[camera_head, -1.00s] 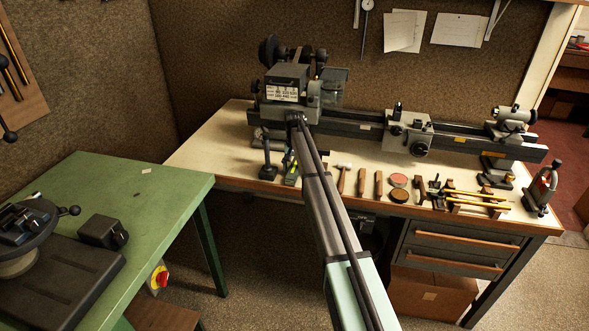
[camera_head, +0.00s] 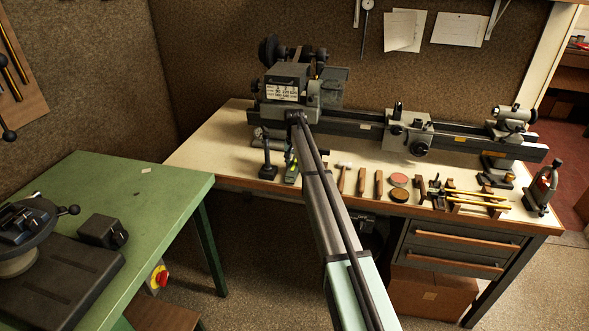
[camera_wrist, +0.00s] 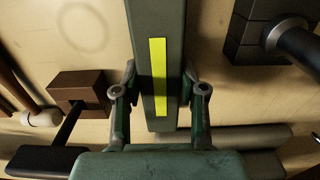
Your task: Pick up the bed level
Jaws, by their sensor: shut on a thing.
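The bed level (camera_wrist: 158,30) is a grey-green bar with a bright yellow strip on its top face. It runs up the middle of the wrist view, between the two fingers of my gripper (camera_wrist: 160,85), which are shut on its sides. In the head view the bed level (camera_head: 291,170) shows as a small dark piece with yellow at the bench's front left, partly hidden by my arm. My gripper is mostly hidden there. Whether the bar's underside is clear of the bench is hard to tell.
A dark post on a block base (camera_head: 267,172) stands close left of the level. The lathe (camera_head: 360,127) runs along the back of the bench (camera_head: 215,150).

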